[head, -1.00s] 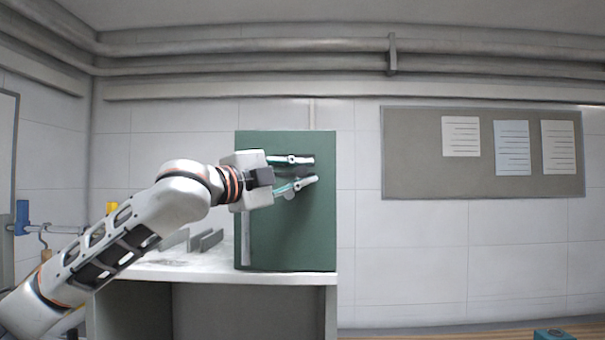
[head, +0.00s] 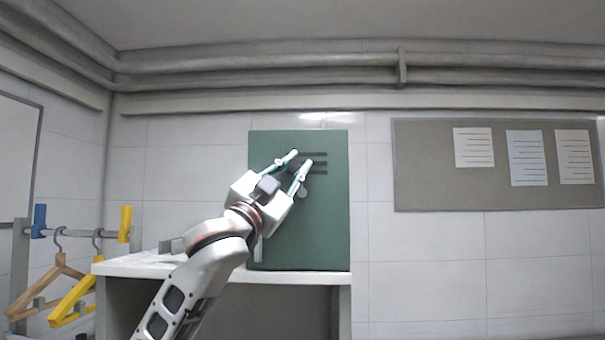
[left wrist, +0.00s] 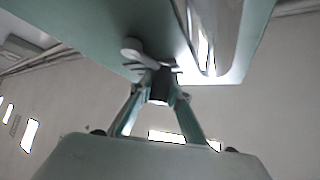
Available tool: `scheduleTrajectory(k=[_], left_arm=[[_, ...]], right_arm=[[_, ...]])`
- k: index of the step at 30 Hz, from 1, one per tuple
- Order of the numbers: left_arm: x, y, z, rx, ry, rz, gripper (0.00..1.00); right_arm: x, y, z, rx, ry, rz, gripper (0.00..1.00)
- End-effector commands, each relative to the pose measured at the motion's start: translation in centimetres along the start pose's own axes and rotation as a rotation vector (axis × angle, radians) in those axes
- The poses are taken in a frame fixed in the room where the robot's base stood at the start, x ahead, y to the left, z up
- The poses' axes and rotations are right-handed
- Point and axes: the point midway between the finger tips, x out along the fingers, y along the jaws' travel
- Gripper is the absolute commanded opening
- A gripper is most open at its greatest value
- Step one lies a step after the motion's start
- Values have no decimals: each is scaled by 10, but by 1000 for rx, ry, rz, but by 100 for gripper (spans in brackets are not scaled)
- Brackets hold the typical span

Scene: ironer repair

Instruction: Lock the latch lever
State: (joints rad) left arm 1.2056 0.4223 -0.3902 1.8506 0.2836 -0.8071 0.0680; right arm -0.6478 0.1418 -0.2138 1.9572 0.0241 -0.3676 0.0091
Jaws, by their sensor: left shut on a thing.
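The green panel (head: 325,225) stands upright on a white worktop, and my left gripper (head: 300,158) is in front of its upper part, pointing up and right. In the left wrist view a grey, round-ended latch lever (left wrist: 133,50) lies against the green surface and runs toward my left fingertips (left wrist: 162,87). A dark piece (left wrist: 159,86) sits between the fingertips, and the gripper is shut on it; it looks like the lever's grip. The fingers hide most of the lever in the head view. My right gripper is not in view.
Dark slots (head: 316,163) mark the panel beside the fingertips. A shiny handle (left wrist: 212,40) stands out near the lever in the left wrist view. The worktop (head: 130,267) is mostly clear at left. A rail with hangers (head: 60,285) is farther left.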

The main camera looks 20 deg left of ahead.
Motion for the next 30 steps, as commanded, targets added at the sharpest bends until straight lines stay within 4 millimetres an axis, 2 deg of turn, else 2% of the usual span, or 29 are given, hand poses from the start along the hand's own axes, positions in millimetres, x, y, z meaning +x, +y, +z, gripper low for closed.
scheduleTrajectory(k=[12, 30], left_arm=[[-8, -5, 9, -176, -3, -169, 0], [-9, -9, 10, -211, -1, -210, 0]], right_arm=[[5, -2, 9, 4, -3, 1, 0], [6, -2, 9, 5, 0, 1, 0]])
